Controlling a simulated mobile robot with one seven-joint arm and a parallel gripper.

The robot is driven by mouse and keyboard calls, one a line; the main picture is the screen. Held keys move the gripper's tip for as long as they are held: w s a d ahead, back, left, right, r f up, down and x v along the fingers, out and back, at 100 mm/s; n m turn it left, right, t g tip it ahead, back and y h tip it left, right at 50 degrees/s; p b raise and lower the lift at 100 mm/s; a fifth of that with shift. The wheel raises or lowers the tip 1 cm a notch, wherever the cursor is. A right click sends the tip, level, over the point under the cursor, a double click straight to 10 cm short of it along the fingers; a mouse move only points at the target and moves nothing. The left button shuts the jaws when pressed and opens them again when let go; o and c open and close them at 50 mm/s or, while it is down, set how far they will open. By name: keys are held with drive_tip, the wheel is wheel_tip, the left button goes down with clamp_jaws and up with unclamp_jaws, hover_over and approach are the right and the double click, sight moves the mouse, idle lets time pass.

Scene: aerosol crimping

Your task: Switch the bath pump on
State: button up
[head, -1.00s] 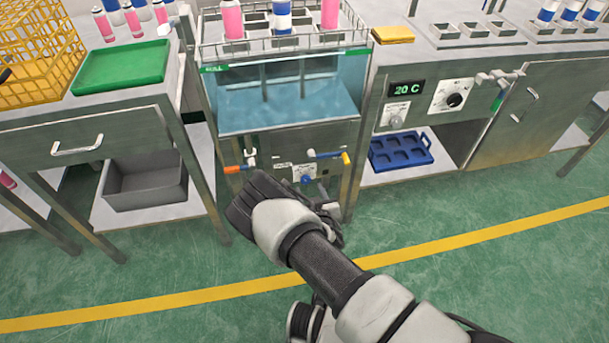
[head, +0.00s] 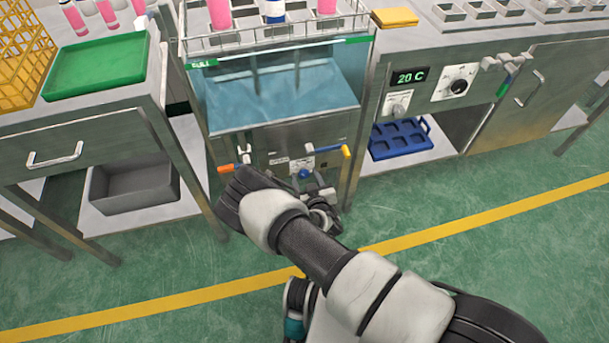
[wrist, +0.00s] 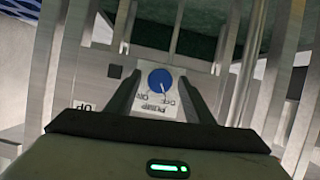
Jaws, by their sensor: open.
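The bath (head: 280,95) is a water tank in a steel cabinet with a control panel below it. The blue pump knob (head: 304,173) is on that panel. In the wrist view, which is upside down, the knob (wrist: 160,80) has a pale pointer line slanting to the lower right, seemingly toward the OFF mark; the print is small. My gripper (wrist: 159,77) is open and empty, its two dark fingers either side of the knob in that view. I cannot tell how far the fingertips are from it. In the head view my forearm and wrist hide part of the lower cabinet.
A steel table with a green tray (head: 98,66) stands left. A cabinet with a 20 C display (head: 411,76) stands right.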

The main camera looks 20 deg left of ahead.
drive_tip(key=c, duration=1.1)
drive_tip(key=shift+o, duration=0.3)
drive_tip(key=shift+w+d+r+m+y+p, duration=0.15)
drive_tip(key=shift+m+y+p, duration=0.15)
drive_tip(key=shift+m+p, duration=0.25)
drive_tip(key=shift+d+m+g+y, duration=0.1)
drive_tip(key=shift+m+g+y, duration=0.4)
drive_tip(key=shift+m, duration=0.45)
drive_tip(key=shift+w+d+f+m+g+y+b, duration=0.1)
drive_tip(key=shift+m+g+y+b, duration=0.1)
drive_tip(key=shift+m+y, duration=0.35)
drive_tip(key=shift+w+f+m+g+y+b, duration=0.15)
drive_tip(key=shift+m+y, duration=0.2)
drive_tip(key=shift+m, duration=0.3)
drive_tip(key=shift+s+m+y, duration=0.15)
drive_tip(key=shift+m+y, duration=0.75)
drive_tip(key=shift+m, duration=0.5)
